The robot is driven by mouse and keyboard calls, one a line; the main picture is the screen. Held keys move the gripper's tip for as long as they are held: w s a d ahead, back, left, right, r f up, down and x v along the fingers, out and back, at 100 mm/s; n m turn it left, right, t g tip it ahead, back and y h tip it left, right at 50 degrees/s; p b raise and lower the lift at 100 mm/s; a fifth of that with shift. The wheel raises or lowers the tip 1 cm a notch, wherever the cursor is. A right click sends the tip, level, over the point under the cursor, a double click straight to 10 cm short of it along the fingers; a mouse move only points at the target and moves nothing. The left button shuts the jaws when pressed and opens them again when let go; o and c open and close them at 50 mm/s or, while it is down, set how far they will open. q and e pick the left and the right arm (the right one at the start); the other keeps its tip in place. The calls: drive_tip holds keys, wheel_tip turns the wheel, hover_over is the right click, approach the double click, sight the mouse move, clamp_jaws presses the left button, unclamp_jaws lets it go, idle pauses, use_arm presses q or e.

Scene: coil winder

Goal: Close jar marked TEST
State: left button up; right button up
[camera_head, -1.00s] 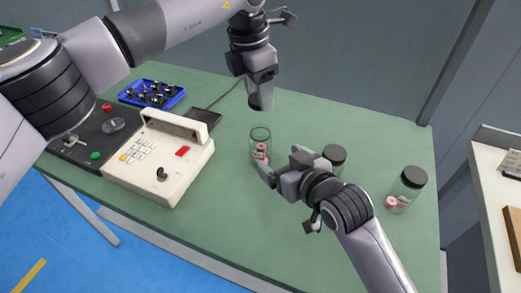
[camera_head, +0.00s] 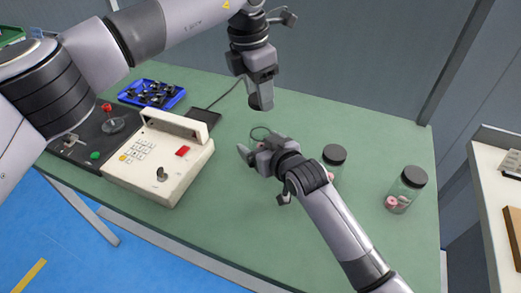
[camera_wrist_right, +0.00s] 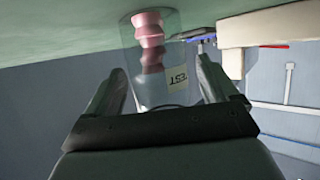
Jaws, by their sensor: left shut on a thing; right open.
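The jar marked TEST (camera_wrist_right: 180,83) stands on the green table between the fingers of my right gripper (camera_wrist_right: 165,82) in the right wrist view. It is clear glass, with pink coil pieces in it and a white label. In the head view, the jar's open rim (camera_head: 260,133) shows behind my right gripper (camera_head: 256,150), which hides most of its body. My right gripper is open around the jar. My left gripper (camera_head: 261,98) is above the jar, pointing down, shut on what seems to be the jar's lid, mostly hidden by the fingers.
Two jars with black lids, a middle jar (camera_head: 334,157) and a right jar (camera_head: 406,190), stand on the green table (camera_head: 300,240). A cream keypad machine (camera_head: 160,160) stands left of the TEST jar. A blue tray (camera_head: 152,94) lies behind it. The table front is clear.

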drive_tip(key=c, duration=1.5)
use_arm(q)
drive_tip(key=shift+f, duration=2.5)
drive_tip(key=shift+f, duration=0.1)
drive_tip(key=shift+f, duration=0.8)
drive_tip(key=shift+f, duration=0.55)
